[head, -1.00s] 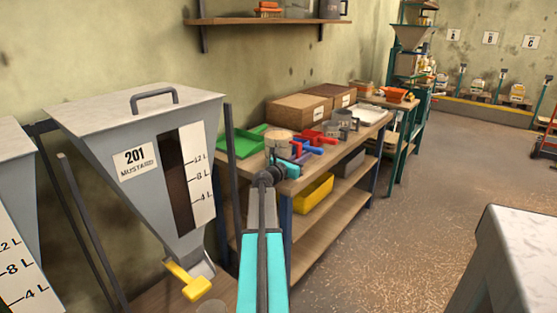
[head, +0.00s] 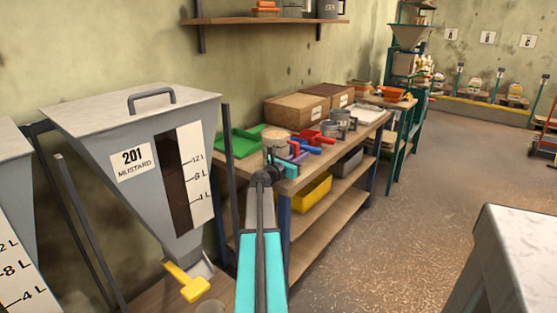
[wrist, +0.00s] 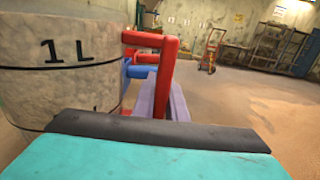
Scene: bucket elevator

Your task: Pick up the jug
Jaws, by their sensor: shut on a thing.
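The jug (head: 276,141) is a cream cylinder at the near end of the wooden workbench (head: 292,187). In the wrist view the jug (wrist: 60,70) fills the left side, marked "1 L", with a red handle (wrist: 168,70) on its right. My gripper (head: 297,158) is at the jug's right side in the head view. In the wrist view the lilac fingers of my gripper (wrist: 160,103) are shut on the red handle. The jug looks upright. My wrist hides its base, so I cannot tell whether it touches the bench.
Red and blue scoops (head: 314,139) lie just beyond the jug. A green tray (head: 240,143) and cardboard boxes (head: 297,107) stand behind. A pale-topped block (head: 525,240) is at the front right. The floor between is open.

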